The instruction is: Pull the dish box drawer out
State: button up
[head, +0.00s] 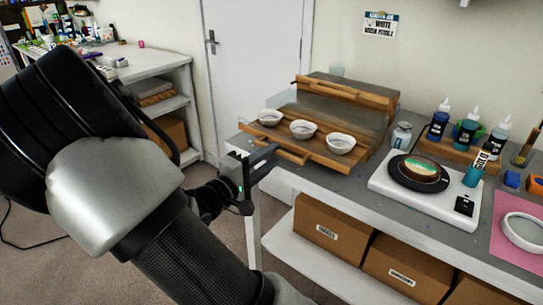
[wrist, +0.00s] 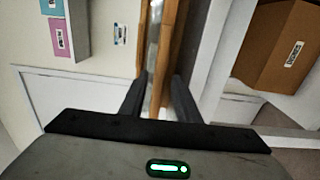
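The wooden dish box (head: 384,99) stands on the grey worktop against the wall. Its low front part, a wooden drawer or tray (head: 318,155), extends toward me with three white bowls on it (head: 304,129). A wooden bar handle (head: 280,148) runs along its front left. My gripper (head: 265,161) is at the near left end of this front, level with the handle. In the wrist view my gripper (wrist: 158,101) has its dark fingers apart, with wood (wrist: 172,45) running up between them. Firm contact with the wood cannot be made out.
A white scale (head: 421,205) holds a dark turntable with a round piece. Bottles (head: 440,120) and a glass jar (head: 401,135) stand beyond the box's right side. Cardboard boxes (head: 329,230) sit on the shelf below. The floor left of the worktop is clear near the door (head: 250,70).

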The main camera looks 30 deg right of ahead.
jog(key=p+v, duration=0.2)
jog(key=v, duration=1.5)
jog(key=shift+a, duration=0.15)
jog(key=s+d+m+g+y, duration=0.45)
jog(key=s+g+y, duration=0.25)
jog(key=s+y, duration=0.55)
jog(key=a+r+t+y+p, duration=0.2)
jog(key=r+p, duration=0.8)
jog(key=r, duration=0.5)
jog(key=a+r+t+y+p, duration=0.2)
jog(key=a+r+t+p, duration=0.1)
jog(key=r+p, duration=0.8)
notch_tip(320, 180, up, 4)
jog(key=shift+s+r+t, duration=0.1)
jog(key=shift+s+t, duration=0.2)
jog(key=shift+s, duration=0.15)
